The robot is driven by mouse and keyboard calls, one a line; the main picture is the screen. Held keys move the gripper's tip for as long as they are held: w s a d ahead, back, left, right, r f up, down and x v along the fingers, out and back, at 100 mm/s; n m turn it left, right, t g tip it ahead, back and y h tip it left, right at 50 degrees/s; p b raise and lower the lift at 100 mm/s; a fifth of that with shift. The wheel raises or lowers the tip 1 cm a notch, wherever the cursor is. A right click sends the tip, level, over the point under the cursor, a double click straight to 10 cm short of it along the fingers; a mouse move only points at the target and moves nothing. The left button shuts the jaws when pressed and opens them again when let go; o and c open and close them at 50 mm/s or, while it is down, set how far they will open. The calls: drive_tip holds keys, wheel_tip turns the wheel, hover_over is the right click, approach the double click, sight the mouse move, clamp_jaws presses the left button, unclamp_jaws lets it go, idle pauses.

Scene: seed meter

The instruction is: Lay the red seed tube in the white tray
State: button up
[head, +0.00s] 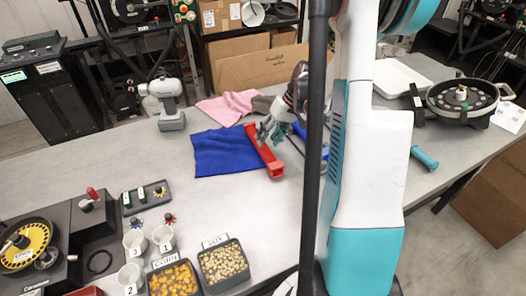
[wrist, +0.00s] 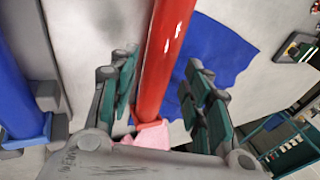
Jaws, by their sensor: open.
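The red seed tube (head: 266,155) lies on the grey table, over the right edge of a blue cloth. In the wrist view the tube (wrist: 165,50) runs lengthwise between my gripper's (wrist: 160,92) two teal-padded fingers. The fingers are apart, with a visible gap on the tube's right side; the left one is close to it. In the head view my gripper (head: 270,130) is over the tube's far part and hides some of it. The white tray (head: 398,76) is at the back right of the table, partly behind my arm, and looks empty.
A pink cloth (head: 228,106) and a drill (head: 168,103) are behind. A round seed plate device (head: 462,98) stands right of the tray. Cups and seed bins fill the front.

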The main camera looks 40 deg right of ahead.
sight(262, 148)
drive_tip(key=b+x, duration=0.1)
drive_tip(key=x, duration=0.3)
drive_tip(key=shift+w, duration=0.1)
drive_tip(key=shift+c, duration=0.3)
drive_tip(key=c, duration=0.9)
drive_tip(key=shift+r, duration=0.1)
